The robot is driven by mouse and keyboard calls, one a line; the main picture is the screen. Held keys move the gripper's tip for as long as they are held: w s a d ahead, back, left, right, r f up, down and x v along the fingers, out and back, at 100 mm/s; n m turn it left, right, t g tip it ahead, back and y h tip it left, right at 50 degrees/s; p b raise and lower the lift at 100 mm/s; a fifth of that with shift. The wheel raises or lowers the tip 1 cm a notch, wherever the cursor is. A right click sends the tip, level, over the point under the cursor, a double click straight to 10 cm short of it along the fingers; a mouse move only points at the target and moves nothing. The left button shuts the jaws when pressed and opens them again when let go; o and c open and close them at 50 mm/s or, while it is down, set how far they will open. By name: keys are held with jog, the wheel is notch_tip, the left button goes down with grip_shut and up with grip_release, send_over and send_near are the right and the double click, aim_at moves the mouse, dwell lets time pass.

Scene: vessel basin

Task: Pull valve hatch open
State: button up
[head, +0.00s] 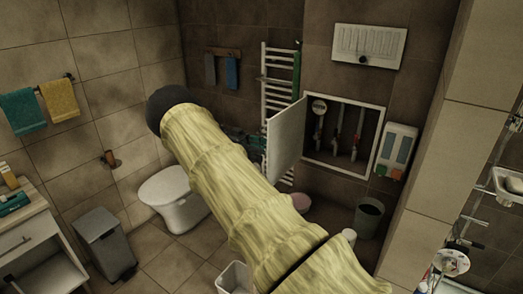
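The valve hatch door (287,141) is a pale panel on the dark tiled wall. It stands swung out on the left side of its white frame (381,140). The recess behind it is exposed, with a round gauge (319,107) and several pipes with valves (338,134). My arm, in a yellowish sleeve, crosses the middle of the view. A dark shape that looks like my gripper (254,145) shows beyond the arm, close to the door's outer left edge. The arm hides part of it. I cannot tell whether it touches the door or how its fingers stand.
A white towel radiator (279,80) is behind the door. A dispenser (397,148) hangs right of the frame, with a dark bin (369,216) below. A toilet (174,196), pedal bin (105,242) and cabinet (32,245) stand left. Floor (157,262) between them is clear.

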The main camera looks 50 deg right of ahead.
notch_tip(320, 180, up, 10)
dwell(0.7)
jog(key=shift+f, duration=0.1)
dwell(0.4)
